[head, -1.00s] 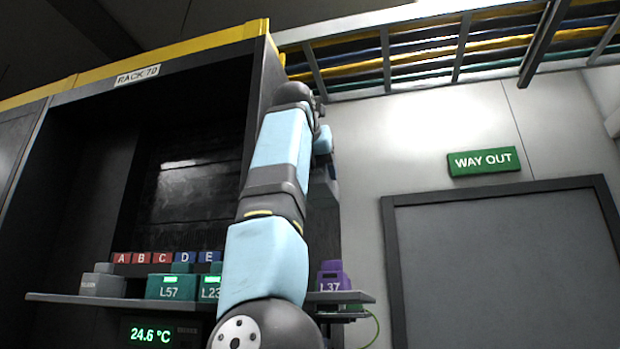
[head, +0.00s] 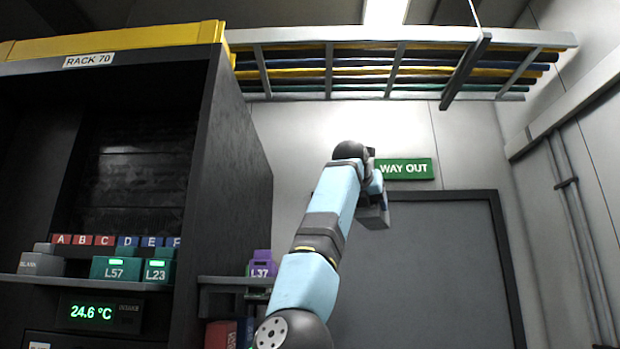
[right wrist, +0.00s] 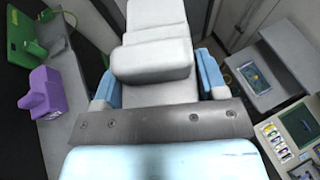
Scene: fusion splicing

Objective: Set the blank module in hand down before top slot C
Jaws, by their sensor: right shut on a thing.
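My right gripper (head: 377,192) is raised in front of the wall by the door, well right of the rack, seen side-on in the head view. In the right wrist view its blue fingers (right wrist: 157,84) are shut on the light grey blank module (right wrist: 152,58). A grey part of the module (head: 374,214) shows below the fingers in the head view. The red C label (head: 104,240) stands in the row of A to F labels on the rack shelf (head: 90,284). The slot itself cannot be made out. My left gripper is not in view.
Another grey module (head: 40,265) and the green L57 (head: 116,269) and L23 (head: 158,271) modules stand on the shelf. The purple L37 module (head: 261,265) is on a side ledge. The rack's side wall (head: 230,165) stands between my right gripper and the labels.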

